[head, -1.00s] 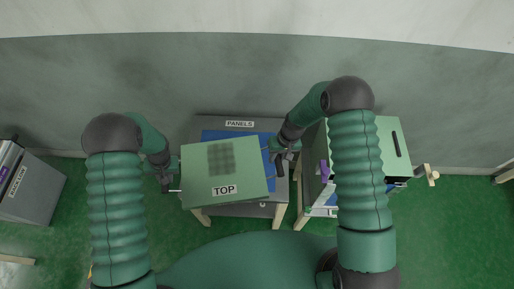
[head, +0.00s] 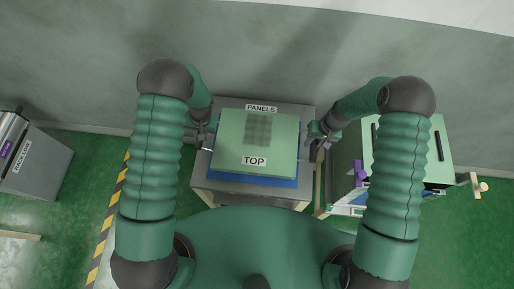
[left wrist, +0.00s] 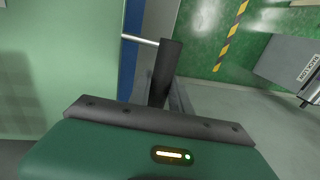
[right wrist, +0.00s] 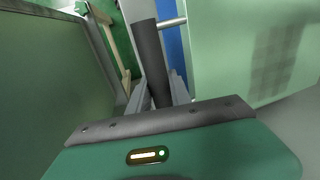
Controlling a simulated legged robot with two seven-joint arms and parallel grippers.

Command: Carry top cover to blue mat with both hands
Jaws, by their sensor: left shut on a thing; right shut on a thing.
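The top cover (head: 274,142) is a light green square panel with a mesh patch and a TOP label. It is over the blue mat (head: 252,180), whose edge shows along the cover's front and sides. I cannot tell whether the cover touches the mat. My left gripper (head: 204,139) is at the cover's left side, shut on its handle; the metal bar shows in the left wrist view (left wrist: 140,40). My right gripper (head: 321,137) is at the right side, shut on the other handle, which shows in the right wrist view (right wrist: 172,22).
The mat lies on a grey table (head: 230,190) with a PANELS label (head: 261,108). A green machine (head: 436,150) with purple parts stands to the right. A grey cabinet (head: 40,165) is at the far left, beyond a striped floor line (head: 108,220). A wall is behind.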

